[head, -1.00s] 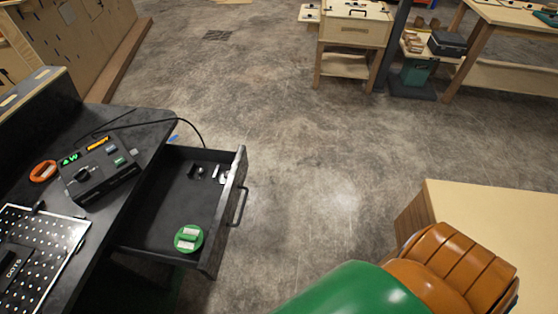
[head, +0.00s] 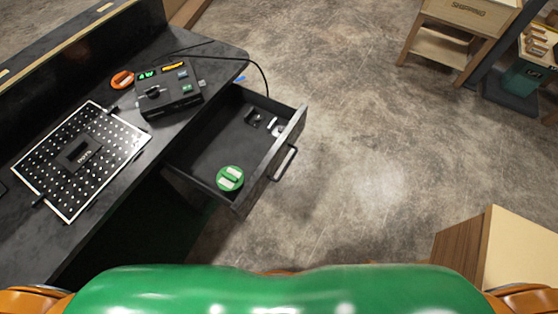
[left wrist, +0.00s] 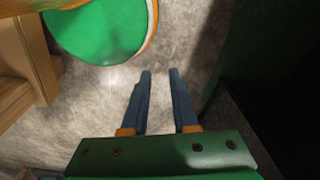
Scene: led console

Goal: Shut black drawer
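The black drawer (head: 277,157) stands pulled out from under the black desk in the head view, with its handle (head: 285,163) on the outer front. Inside it lie a green round object with white parts (head: 230,178) and several small dark and light pieces near the back corner. My left gripper (left wrist: 160,72) shows in the left wrist view, its two blue fingers apart with nothing between them, over the grey floor. It is away from the drawer handle. Neither gripper shows in the head view; my right gripper is out of sight.
On the desk top (head: 130,55) are a black control box (head: 168,90) with lit displays, an orange ring (head: 122,80) and a white-framed perforated panel (head: 80,160). A wooden box (head: 510,250) stands at the lower right. The floor in front of the drawer is clear.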

